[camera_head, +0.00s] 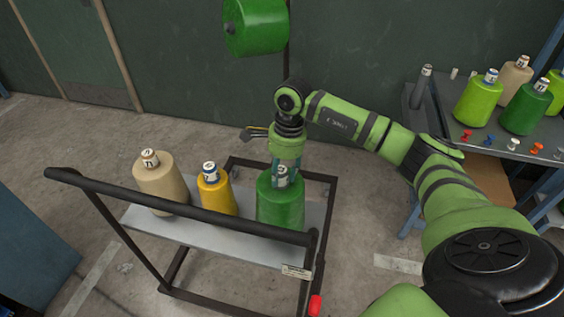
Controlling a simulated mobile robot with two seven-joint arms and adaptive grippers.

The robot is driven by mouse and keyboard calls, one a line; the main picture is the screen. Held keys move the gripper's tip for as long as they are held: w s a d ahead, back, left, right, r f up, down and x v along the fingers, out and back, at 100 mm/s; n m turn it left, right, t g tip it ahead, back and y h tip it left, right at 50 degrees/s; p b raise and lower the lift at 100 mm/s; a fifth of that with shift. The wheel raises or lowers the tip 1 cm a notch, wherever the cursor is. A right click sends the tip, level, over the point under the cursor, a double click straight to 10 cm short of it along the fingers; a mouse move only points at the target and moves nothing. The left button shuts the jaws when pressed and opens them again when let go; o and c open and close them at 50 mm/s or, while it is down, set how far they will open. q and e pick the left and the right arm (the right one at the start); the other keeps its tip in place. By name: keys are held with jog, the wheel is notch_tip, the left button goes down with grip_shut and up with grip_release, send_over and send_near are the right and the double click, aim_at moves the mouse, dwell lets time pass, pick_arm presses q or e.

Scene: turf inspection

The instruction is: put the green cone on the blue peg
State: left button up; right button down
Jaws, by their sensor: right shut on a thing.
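A dark green cone (280,208) with a white-labelled top is at the right end of the cart shelf. My right gripper (283,176) points down over it and is shut on its top. I cannot tell whether the cone's base touches the shelf. A small blue peg (489,139) is among several coloured pegs along the front of the table at the right, with nothing on it. Another dark green cone (527,107) stands behind the pegs. My left gripper is not in view.
The cart shelf (236,248) also holds a beige cone (160,182) and a yellow cone (217,196), behind a dark rail (170,207). The table has a lime cone (477,102) and a beige cone (512,77). A large green roll (257,27) is on the back wall.

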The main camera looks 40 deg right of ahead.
jog(key=shift+f+p, duration=0.6)
jog(key=shift+f, duration=1.1)
jog(key=c, duration=0.7)
grip_release()
jog(key=shift+s+f, duration=0.1)
jog(key=shift+f, duration=0.05)
jog(key=r+b, duration=0.1)
jog(key=r, duration=0.3)
jog(key=d+r+b, duration=0.1)
jog(key=r, duration=0.3)
jog(key=r+b, duration=0.2)
jog(key=r, duration=0.2)
jog(key=shift+s+d, duration=0.15)
